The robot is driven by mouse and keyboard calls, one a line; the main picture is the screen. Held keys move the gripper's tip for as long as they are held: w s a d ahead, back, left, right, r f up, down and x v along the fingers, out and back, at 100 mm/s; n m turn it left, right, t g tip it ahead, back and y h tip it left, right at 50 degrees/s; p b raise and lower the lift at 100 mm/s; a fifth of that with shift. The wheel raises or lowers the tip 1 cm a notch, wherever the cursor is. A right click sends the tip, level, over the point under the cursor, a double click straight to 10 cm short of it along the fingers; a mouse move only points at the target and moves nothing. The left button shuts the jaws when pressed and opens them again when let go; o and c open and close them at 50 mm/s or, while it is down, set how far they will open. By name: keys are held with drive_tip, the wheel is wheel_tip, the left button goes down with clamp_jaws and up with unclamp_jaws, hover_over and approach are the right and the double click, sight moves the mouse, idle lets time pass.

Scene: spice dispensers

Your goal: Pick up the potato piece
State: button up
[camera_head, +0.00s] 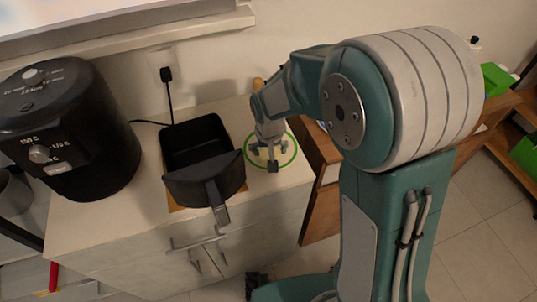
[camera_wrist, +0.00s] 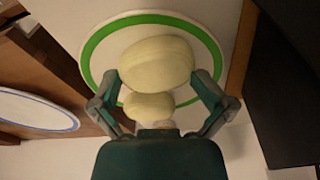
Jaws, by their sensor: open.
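Pale yellow potato pieces lie on a white plate with a green rim (camera_wrist: 88,50). In the wrist view a large potato piece (camera_wrist: 157,60) is farthest from my gripper's palm, and a smaller piece (camera_wrist: 147,106) lies nearer. A further pale bit shows at the palm's edge, partly hidden. My gripper (camera_wrist: 156,80) is open, with one finger on each side of the pieces and the fingertips beside the large one. I cannot tell whether the fingers touch it. In the head view my gripper (camera_head: 271,156) is over the green-rimmed plate (camera_head: 294,155) and hides much of it.
A black air fryer basket (camera_head: 192,130) with its handle toward the front stands left of the plate. A black air fryer (camera_head: 95,140) is farther left. A wooden cabinet (camera_head: 318,185) adjoins the counter at right. A blue-rimmed plate (camera_wrist: 40,110) shows in the wrist view.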

drive_tip(key=shift+s+d+f, duration=0.2)
drive_tip(key=shift+s+f, duration=0.05)
drive_tip(key=shift+f, duration=0.15)
drive_tip(key=c, duration=0.7)
drive_tip(key=shift+r, duration=0.1)
drive_tip(key=shift+r, duration=0.2)
drive_tip(key=shift+c, duration=0.6)
wheel_tip(320, 180, up, 2)
drive_tip(key=shift+w+a, duration=0.1)
drive_tip(key=shift+w, duration=0.05)
clamp_jaws()
drive_tip(key=s+a+r, duration=0.1)
drive_tip(key=s+r, duration=0.9)
drive_tip(key=s, duration=0.3)
drive_tip(key=shift+s+r, duration=0.4)
drive_tip(key=shift+a, duration=0.1)
